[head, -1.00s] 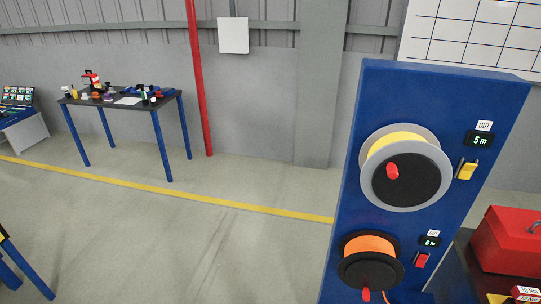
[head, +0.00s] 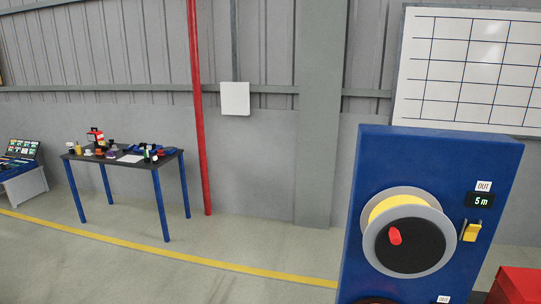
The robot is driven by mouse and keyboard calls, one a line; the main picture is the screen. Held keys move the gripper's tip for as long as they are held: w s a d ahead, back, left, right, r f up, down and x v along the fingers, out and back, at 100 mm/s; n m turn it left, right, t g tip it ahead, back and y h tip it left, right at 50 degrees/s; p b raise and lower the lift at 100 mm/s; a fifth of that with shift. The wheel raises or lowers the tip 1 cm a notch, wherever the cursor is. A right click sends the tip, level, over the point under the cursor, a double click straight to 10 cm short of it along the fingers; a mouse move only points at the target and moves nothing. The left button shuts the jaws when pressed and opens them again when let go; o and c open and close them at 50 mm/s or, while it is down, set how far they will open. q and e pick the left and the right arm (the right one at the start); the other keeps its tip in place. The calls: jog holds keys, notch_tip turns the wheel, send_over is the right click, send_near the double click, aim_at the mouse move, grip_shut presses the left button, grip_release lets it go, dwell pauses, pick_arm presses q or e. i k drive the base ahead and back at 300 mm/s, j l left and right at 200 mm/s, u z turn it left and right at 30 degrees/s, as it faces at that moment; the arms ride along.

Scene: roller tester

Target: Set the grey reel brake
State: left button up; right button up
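The grey reel (head: 448,240) is mounted on the blue panel (head: 430,155) at the right. It has a grey flange, yellow line wound on it, a black face and a red crank knob (head: 395,236). To its right is a yellow brake lever (head: 471,232) on a small bracket, under a display reading 5 m (head: 480,200) with an OUT label. Only the top edge of a second, black reel (head: 377,300) shows at the bottom edge. Neither of my grippers is in view.
A dark table (head: 130,161) with blue legs and several small items stands at the back left. A red pipe (head: 199,130) runs up the wall. A red box (head: 518,286) is at the lower right. The floor between table and panel is clear.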

aim_at(470, 233)
jog(key=z, duration=1.25)
